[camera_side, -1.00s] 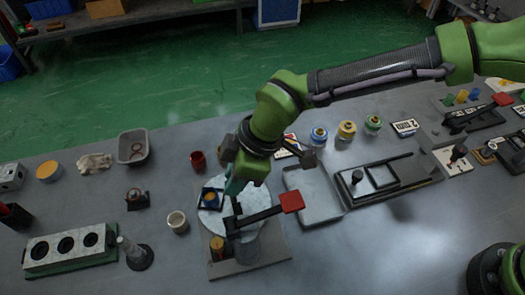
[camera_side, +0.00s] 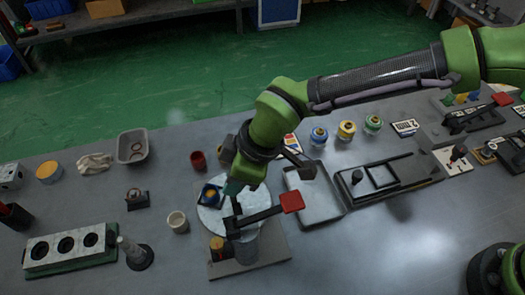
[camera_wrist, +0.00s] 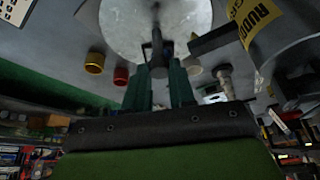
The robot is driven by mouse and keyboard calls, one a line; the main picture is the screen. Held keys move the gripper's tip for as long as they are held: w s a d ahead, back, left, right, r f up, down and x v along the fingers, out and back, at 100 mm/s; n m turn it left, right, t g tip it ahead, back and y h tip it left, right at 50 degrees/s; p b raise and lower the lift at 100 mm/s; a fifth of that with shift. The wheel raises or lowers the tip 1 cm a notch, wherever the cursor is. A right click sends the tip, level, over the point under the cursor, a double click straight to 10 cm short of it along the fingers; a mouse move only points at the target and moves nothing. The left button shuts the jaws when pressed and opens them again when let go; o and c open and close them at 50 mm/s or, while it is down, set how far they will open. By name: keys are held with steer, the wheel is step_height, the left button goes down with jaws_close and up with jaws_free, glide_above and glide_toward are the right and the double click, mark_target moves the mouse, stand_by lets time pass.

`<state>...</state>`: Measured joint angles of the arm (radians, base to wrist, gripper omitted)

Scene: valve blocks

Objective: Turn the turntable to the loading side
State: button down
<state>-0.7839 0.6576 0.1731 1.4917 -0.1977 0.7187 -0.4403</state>
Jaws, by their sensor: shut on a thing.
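The turntable (camera_side: 212,222) is a pale round disc on a grey base plate (camera_side: 262,262) in the middle of the bench. A small dark blue square holder (camera_side: 209,195) with a yellow-orange piece stands on its upper left part. My gripper (camera_side: 232,190) is low over the disc's upper edge, right of the holder. In the wrist view the disc (camera_wrist: 125,22) fills the top, and my gripper (camera_wrist: 158,62) is shut on a dark upright post (camera_wrist: 157,42) at the disc's edge. The post is hidden by my gripper in the side view.
A black lever with a red end (camera_side: 291,202) reaches across the turntable's right side. A grey tray (camera_side: 313,205) is to the right. A red cup (camera_side: 198,160) and a cream cup (camera_side: 177,221) stand close on the left. Bare bench lies at the lower right.

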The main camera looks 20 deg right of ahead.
steer(key=c, duration=1.2)
jaws_free()
steer(key=v, duration=1.7)
steer(key=s+d+m+t, duration=0.1)
steer(key=d+m, duration=0.5)
steer(key=d, duration=0.6)
steer(key=s+d+m+t+h, duration=0.1)
steer(key=d+m, duration=0.4)
steer(key=d, duration=0.7)
steer(key=s+d+m+t+h, duration=0.1)
steer(key=s+d+m+t, duration=0.2)
steer(key=d, duration=0.9)
steer(key=shift+s+m, duration=0.45)
steer(key=shift+m, duration=0.45)
steer(key=shift+s+m, duration=0.5)
steer(key=shift+m, duration=0.4)
